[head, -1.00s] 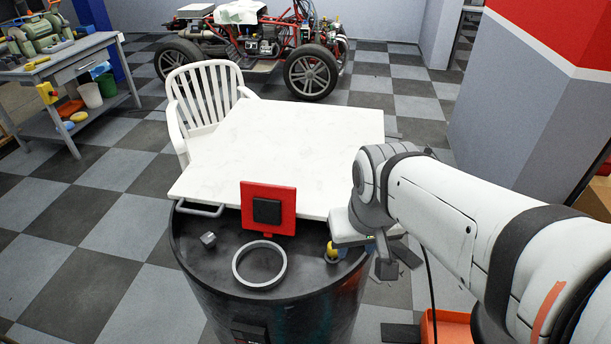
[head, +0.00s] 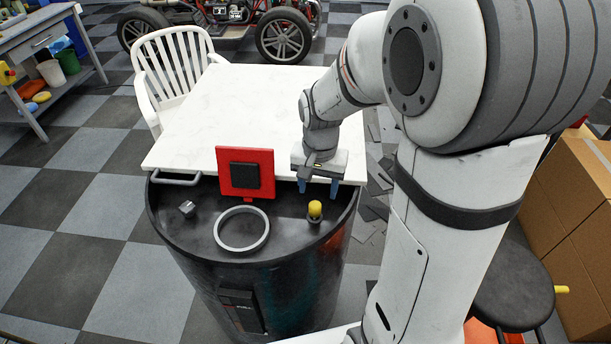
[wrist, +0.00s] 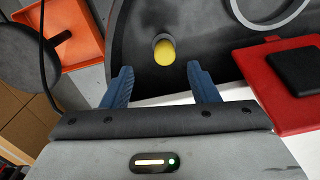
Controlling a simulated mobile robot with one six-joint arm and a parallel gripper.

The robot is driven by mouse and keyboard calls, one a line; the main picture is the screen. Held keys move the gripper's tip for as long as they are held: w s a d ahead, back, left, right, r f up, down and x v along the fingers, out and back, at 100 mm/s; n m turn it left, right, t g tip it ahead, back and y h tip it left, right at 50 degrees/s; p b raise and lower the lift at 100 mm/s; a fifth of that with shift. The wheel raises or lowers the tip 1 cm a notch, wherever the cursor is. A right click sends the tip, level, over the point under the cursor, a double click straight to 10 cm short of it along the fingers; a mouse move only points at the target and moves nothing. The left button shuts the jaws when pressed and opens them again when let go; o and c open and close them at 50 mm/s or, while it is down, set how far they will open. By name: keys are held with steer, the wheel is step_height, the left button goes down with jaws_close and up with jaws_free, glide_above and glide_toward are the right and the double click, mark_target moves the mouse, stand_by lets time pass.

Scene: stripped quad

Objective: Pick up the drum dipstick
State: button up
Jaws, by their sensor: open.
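The drum dipstick shows as a yellow cap (head: 315,208) on a short dark neck near the right rim of the black drum top (head: 187,236). My gripper (head: 318,187) is open with two blue fingers pointing down, just behind the cap in the head view. The open fingers (wrist: 160,82) also show in the wrist view, empty and apart from the cap. Whatever is below the cap inside the drum is hidden.
A red square plate with a black pad (head: 225,180) stands upright on the drum, left of the dipstick. A grey ring (head: 220,240) and small metal fitting (head: 187,208) lie on the drum. A white tabletop (head: 230,110) adjoins behind. A dark round seat (head: 520,285) stands right.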

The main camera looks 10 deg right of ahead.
mark_target(315, 205)
steer(key=shift+w+f, duration=0.2)
steer(key=shift+f, duration=0.25)
steer(key=shift+w+f, duration=0.2)
steer(key=shift+f, duration=0.25)
step_height(315, 205, down, 7)
steer(key=shift+w+f, duration=0.1)
steer(key=c, duration=1)
